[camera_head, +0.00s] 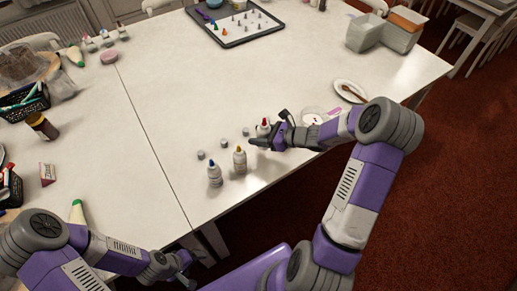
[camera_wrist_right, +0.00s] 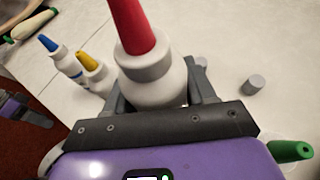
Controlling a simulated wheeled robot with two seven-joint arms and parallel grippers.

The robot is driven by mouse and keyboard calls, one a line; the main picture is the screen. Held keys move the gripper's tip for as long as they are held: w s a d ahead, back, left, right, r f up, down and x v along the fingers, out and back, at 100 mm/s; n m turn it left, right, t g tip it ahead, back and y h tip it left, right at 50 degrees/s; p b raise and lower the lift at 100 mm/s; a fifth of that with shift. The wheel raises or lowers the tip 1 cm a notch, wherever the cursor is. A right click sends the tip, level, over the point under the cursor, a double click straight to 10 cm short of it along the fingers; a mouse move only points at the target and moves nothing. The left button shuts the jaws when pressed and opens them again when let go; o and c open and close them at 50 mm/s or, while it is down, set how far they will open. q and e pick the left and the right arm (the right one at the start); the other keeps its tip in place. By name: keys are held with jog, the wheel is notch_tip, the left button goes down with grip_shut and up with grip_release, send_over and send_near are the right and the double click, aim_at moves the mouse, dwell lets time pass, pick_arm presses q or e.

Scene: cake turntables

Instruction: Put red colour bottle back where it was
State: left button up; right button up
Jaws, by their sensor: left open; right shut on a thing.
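The red colour bottle (camera_head: 264,128) is white with a red nozzle and is upright at the right end of a row of bottles. My right gripper (camera_head: 262,142) is shut on it. In the right wrist view the red colour bottle (camera_wrist_right: 150,70) stands between the fingers of the right gripper (camera_wrist_right: 160,100). The yellow-tipped bottle (camera_head: 240,160) and the blue-tipped bottle (camera_head: 214,174) stand to its left. Whether the red bottle's base touches the table is hidden. My left gripper (camera_head: 184,264) is open and empty, low at the table's front edge.
Small grey caps (camera_head: 223,142) stand behind the bottles on the white table (camera_head: 170,95). A white plate (camera_head: 350,91) with a brown item and a bowl (camera_head: 313,114) are to the right. A dark tray (camera_head: 240,24) is at the back. The table middle is clear.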

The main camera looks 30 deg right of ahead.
notch_tip(320, 180, down, 3)
jog(key=shift+s+r, duration=0.1)
jog(key=shift+r, duration=0.1)
jog(key=shift+f+b, duration=0.9)
jog(key=shift+f, duration=1.1)
jog(key=shift+r, duration=0.1)
jog(key=shift+o, duration=1.3)
jog(key=shift+f, duration=0.25)
jog(key=o, duration=0.4)
jog(key=shift+o, duration=0.2)
jog(key=shift+r, duration=0.1)
